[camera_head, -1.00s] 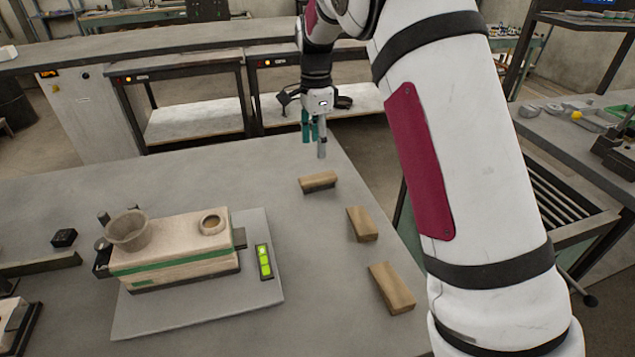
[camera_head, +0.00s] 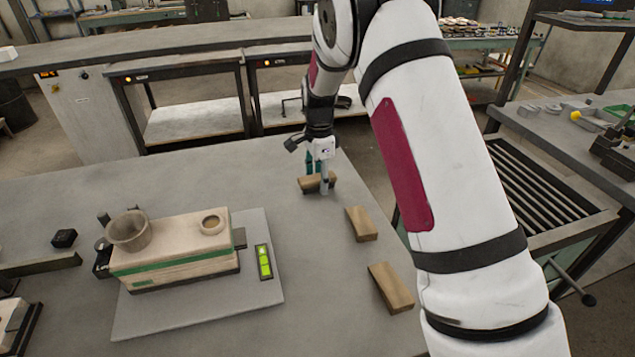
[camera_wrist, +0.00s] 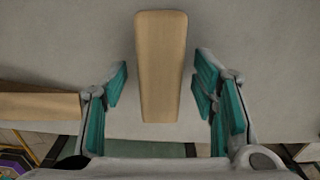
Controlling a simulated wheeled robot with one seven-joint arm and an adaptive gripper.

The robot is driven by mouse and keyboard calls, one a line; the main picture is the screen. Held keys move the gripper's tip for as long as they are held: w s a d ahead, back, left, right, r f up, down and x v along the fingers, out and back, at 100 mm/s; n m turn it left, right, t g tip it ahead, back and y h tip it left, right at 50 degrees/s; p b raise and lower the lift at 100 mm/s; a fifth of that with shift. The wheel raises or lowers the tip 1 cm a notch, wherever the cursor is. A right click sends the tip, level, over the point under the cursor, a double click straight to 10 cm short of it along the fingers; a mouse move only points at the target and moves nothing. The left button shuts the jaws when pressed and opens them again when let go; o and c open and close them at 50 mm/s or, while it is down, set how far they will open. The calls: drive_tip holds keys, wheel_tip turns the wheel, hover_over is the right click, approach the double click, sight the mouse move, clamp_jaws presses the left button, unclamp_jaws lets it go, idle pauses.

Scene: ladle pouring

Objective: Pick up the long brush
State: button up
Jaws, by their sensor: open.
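A long tan wooden piece, taken as the long brush (camera_head: 307,184), lies near the far right part of the grey table. It is partly hidden by my gripper (camera_head: 318,177), which is down at it. In the wrist view the brush (camera_wrist: 160,62) points lengthwise between the teal finger pads of my gripper (camera_wrist: 163,88). The fingers are open, with a gap on each side of the brush. Whether the fingertips reach the table is hard to tell.
Two more tan blocks, a middle one (camera_head: 362,224) and a nearer one (camera_head: 391,288), lie along the table's right edge. A mould box (camera_head: 180,246) with a cup (camera_head: 129,231) stands on a grey plate (camera_head: 200,312) at left, beside a green level (camera_head: 263,262).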

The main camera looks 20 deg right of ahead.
sight(317, 179)
drive_tip(key=shift+c, duration=0.3)
clamp_jaws()
drive_tip(key=shift+r, duration=0.1)
drive_tip(key=shift+w+r, duration=0.1)
drive_tip(key=shift+r, duration=0.4)
drive_tip(key=shift+s+a+r, duration=0.15)
drive_tip(key=shift+s+r, duration=0.1)
drive_tip(key=shift+r, duration=0.4)
drive_tip(key=shift+s+a+r, duration=0.15)
drive_tip(key=shift+s+r, duration=0.05)
drive_tip(key=shift+r, duration=0.4)
drive_tip(key=s+a, duration=0.2)
drive_tip(key=s, duration=0.2)
drive_tip(key=s+a+r, duration=0.1)
drive_tip(key=s+a, duration=0.2)
drive_tip(key=s, duration=0.1)
drive_tip(key=s+a, duration=0.3)
drive_tip(key=s, duration=0.1)
drive_tip(key=shift+s+a+r+p, duration=0.15)
drive_tip(key=shift+s+a+p, duration=0.1)
drive_tip(key=shift+p, duration=0.15)
